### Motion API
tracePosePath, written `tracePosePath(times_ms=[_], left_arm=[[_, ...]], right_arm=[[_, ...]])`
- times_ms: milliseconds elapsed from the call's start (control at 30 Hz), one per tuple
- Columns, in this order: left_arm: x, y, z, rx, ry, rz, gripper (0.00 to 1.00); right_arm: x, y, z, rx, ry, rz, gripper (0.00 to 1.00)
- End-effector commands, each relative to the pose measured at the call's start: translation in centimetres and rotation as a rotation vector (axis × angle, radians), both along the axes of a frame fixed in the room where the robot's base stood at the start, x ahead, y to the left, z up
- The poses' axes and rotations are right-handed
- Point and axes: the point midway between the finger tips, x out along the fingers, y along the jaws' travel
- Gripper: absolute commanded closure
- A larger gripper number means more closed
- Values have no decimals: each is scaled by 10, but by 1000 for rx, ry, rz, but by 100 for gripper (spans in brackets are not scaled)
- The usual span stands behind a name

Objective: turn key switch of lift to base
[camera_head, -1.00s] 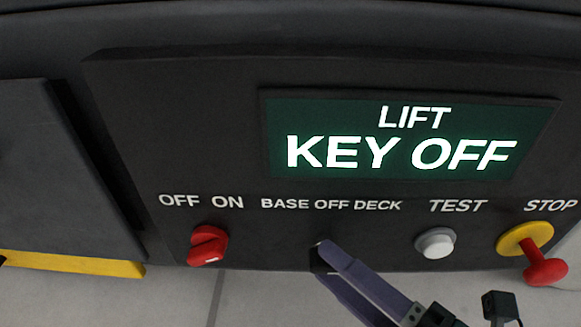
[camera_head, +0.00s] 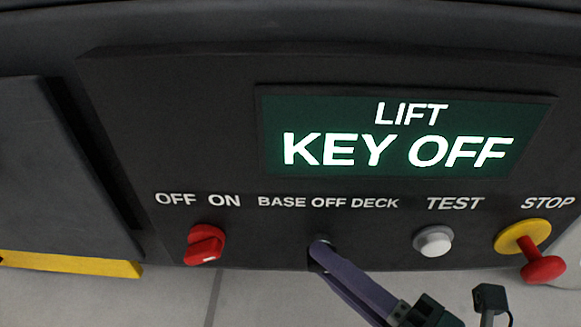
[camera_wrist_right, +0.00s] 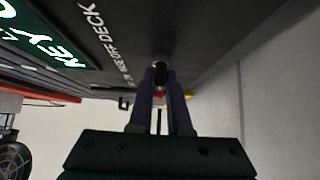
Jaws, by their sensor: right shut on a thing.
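The key switch (camera_head: 319,243) sits on the black lift panel under the label "BASE OFF DECK". It is mostly hidden by my right gripper (camera_head: 318,252), whose fingers are shut on it. In the right wrist view the fingertips (camera_wrist_right: 160,78) close around the dark key below the same label, with a bright round collar just beyond. The display (camera_head: 405,135) reads "LIFT KEY OFF". The key's exact angle is hard to make out. My left gripper is not in view.
A red OFF/ON knob (camera_head: 206,245) is left of the key switch. A grey TEST button (camera_head: 433,241) and a yellow-and-red STOP control (camera_head: 543,268) are to the right. A dark box with a yellow strip (camera_head: 70,264) stands at far left. Pale floor shows below.

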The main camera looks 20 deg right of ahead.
Motion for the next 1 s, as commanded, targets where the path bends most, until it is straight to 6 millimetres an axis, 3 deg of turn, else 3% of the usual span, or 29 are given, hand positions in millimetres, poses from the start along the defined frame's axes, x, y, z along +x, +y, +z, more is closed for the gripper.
tracePosePath(times_ms=[467, 1000], left_arm=[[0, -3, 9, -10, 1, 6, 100], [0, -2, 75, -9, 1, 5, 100]], right_arm=[[0, 0, 4, -44, 11, 1, 100], [0, 2, 14, -425, 125, 1, 100]])
